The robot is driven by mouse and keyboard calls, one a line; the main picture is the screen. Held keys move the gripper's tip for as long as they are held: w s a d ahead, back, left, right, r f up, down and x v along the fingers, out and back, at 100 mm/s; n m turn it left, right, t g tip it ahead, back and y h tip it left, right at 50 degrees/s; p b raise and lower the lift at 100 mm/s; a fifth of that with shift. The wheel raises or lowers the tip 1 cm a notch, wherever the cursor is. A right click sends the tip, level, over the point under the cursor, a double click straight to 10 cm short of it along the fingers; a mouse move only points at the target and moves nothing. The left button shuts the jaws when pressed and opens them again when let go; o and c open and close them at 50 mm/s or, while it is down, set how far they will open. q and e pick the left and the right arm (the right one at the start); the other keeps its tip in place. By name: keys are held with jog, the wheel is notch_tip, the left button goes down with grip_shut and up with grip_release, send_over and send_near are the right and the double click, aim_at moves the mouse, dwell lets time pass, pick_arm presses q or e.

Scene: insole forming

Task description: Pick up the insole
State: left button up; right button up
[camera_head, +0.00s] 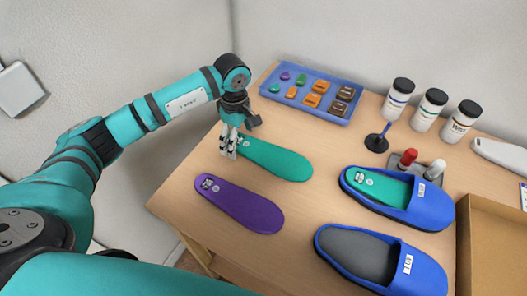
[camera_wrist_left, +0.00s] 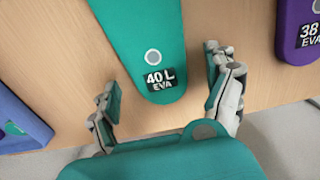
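A green insole (camera_head: 275,159) lies on the table with its narrow end under my left gripper (camera_head: 229,143). In the left wrist view the green insole (camera_wrist_left: 147,40) shows a "40 L EVA" label and lies between the two spread fingers of my left gripper (camera_wrist_left: 165,85), with space on both sides. The gripper is open and holds nothing. A purple insole (camera_head: 240,204) lies in front of it in the head view. Its labelled end also shows at the right of the left wrist view (camera_wrist_left: 296,32). My right gripper is not in view.
A blue tray (camera_head: 333,113) with small coloured pieces stands behind the green insole. Two blue shoes, one (camera_head: 430,207) with a green insole inside and one (camera_head: 420,268) with a grey inside, stand to the right. Bottles (camera_head: 429,110) and a cardboard box (camera_head: 466,246) are farther right.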

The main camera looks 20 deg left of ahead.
pick_arm(q)
jog(key=c, duration=1)
jog(key=shift+r, duration=0.15)
jog(key=shift+r+b, duration=0.3)
jog(key=shift+r, duration=0.2)
notch_tip(320, 180, up, 2)
jog(key=shift+r+b, duration=0.1)
jog(key=shift+b, duration=0.35)
jog(key=s+d+b, duration=0.1)
jog(key=s+d, duration=0.2)
jog(key=s+d+r+b, duration=0.1)
jog(key=s+d, duration=0.3)
jog(key=s+d+b, duration=0.1)
jog(key=s+d, duration=0.2)
jog(key=d, duration=0.1)
jog(key=shift+s+r, duration=0.25)
jog(key=shift+s, duration=0.15)
jog(key=shift+s+d, duration=0.15)
jog(key=shift+s, duration=0.1)
jog(key=shift+r, duration=0.1)
